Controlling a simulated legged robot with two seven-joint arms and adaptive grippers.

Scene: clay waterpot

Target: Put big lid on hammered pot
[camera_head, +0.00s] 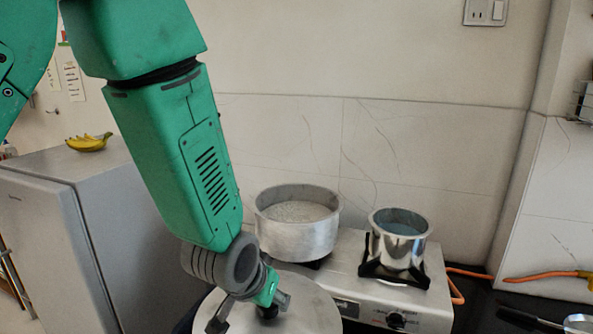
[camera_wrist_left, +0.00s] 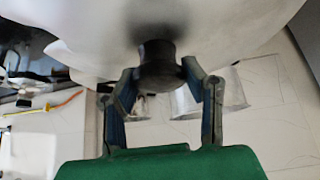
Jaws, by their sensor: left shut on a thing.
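The big lid (camera_head: 312,308) is a round grey metal disc at the bottom of the head view, in front of the stove. In the wrist view its pale underlit surface (camera_wrist_left: 240,25) fills the top, with a dark knob (camera_wrist_left: 157,68). My left gripper (camera_head: 258,312) is shut on that knob; its fingers show on both sides of it in the wrist view (camera_wrist_left: 158,88). The hammered pot (camera_head: 297,240), wide, silver and open, stands on the left side of the stove beyond the lid. Pale contents show inside it. My right gripper is not in view.
A smaller shiny pot (camera_head: 397,246) with bluish contents stands on the stove's right burner. The stove (camera_head: 350,270) has an orange hose (camera_head: 470,272) at its right. A pan (camera_head: 578,324) lies at the bottom right. A fridge with bananas (camera_head: 89,142) on top is at left.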

